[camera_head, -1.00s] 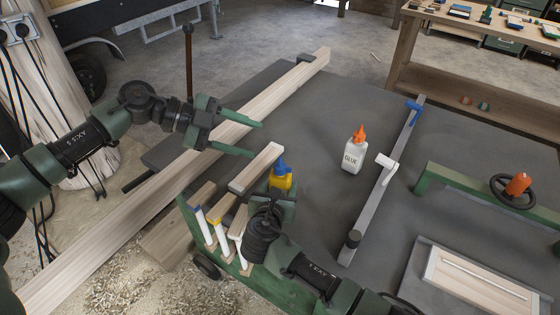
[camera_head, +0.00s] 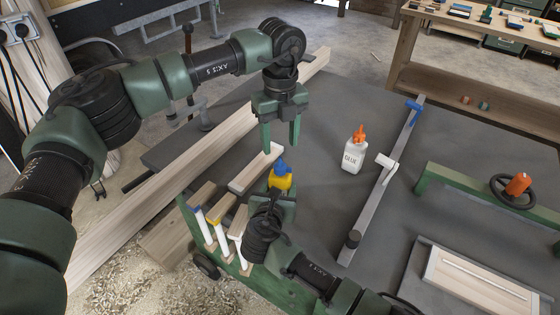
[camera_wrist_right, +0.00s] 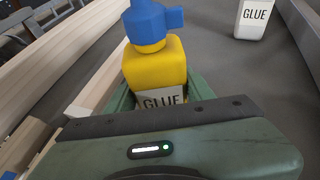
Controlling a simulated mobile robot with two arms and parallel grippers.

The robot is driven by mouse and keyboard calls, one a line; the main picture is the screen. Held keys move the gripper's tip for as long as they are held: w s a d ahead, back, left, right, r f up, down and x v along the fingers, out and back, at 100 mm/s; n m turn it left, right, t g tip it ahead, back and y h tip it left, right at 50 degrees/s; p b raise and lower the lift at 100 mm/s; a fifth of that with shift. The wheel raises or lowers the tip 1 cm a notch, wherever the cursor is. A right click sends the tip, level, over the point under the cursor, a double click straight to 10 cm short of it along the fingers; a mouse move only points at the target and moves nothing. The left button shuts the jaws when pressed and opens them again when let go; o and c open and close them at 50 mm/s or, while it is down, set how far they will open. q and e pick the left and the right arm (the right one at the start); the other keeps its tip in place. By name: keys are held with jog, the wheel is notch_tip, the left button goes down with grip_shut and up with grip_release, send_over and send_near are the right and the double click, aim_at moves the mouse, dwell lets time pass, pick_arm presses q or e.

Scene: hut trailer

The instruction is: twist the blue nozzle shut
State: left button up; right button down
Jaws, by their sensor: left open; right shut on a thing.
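The blue nozzle (camera_head: 281,166) tops a yellow glue bottle (camera_head: 281,182) at the table's middle. In the right wrist view the nozzle (camera_wrist_right: 153,22) has a side tab pointing right, and the yellow bottle (camera_wrist_right: 155,66) stands below it with its GLUE label partly hidden. My right gripper (camera_wrist_right: 158,100) is shut around the yellow bottle. My left gripper (camera_head: 281,148) points down with its fingers apart and empty, above the blue nozzle and a little behind it.
A white glue bottle with an orange nozzle (camera_head: 353,152) stands to the right. A metal bar clamp (camera_head: 372,190) lies beyond it. A short wood block (camera_head: 255,168) lies left of the yellow bottle, and a long beam (camera_head: 160,210) crosses the left side.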

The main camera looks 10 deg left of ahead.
aim_at(280, 165)
pick_arm(q)
notch_tip(280, 165, down, 8)
jog(key=shift+r, duration=0.25)
